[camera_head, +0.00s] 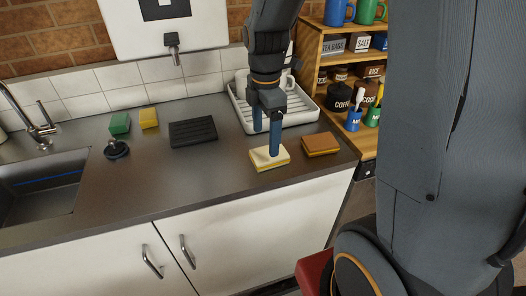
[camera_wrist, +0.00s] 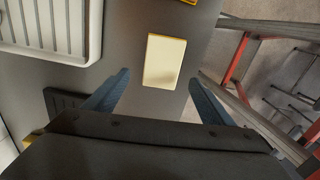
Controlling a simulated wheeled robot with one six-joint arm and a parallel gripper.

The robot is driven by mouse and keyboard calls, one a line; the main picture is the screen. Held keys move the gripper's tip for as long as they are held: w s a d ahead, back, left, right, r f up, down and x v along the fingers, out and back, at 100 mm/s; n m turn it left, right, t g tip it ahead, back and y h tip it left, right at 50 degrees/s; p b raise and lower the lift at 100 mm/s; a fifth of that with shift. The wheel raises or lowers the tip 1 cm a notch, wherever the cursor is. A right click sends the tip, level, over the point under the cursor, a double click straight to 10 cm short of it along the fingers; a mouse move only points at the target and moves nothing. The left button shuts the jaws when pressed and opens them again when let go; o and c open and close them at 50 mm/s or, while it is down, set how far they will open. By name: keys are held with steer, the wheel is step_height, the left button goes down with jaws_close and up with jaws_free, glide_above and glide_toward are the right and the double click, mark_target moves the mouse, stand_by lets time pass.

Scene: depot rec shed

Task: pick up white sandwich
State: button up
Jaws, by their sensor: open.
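The white sandwich (camera_head: 264,161) is a pale slab with a yellowish lower layer, lying flat on the grey counter near its front edge. It also shows in the wrist view (camera_wrist: 164,61), beyond the fingertips and roughly between their lines. My gripper (camera_head: 267,138) has blue fingers, points down and is over the sandwich in the head view. One finger overlaps part of the sandwich there. In the wrist view my gripper (camera_wrist: 160,80) has its fingers wide apart with nothing between them. I cannot tell the exact height above the counter.
A brown sandwich-like block (camera_head: 320,144) lies to the right. A white drying tray (camera_head: 243,111) with cups stands behind. A black ribbed mat (camera_head: 193,131), a yellow sponge (camera_head: 148,118) and a green sponge (camera_head: 120,123) lie left. A wooden shelf (camera_head: 309,55) stands right. The front-left counter is clear.

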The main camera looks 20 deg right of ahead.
steer(key=shift+d+f, duration=0.6)
steer(key=shift+f, duration=0.2)
steer(key=shift+s+f+p, duration=0.15)
steer(key=shift+f+p, duration=0.8)
steer(key=shift+f, duration=1.5)
steer(key=shift+c, duration=0.3)
steer(key=c, duration=0.8)
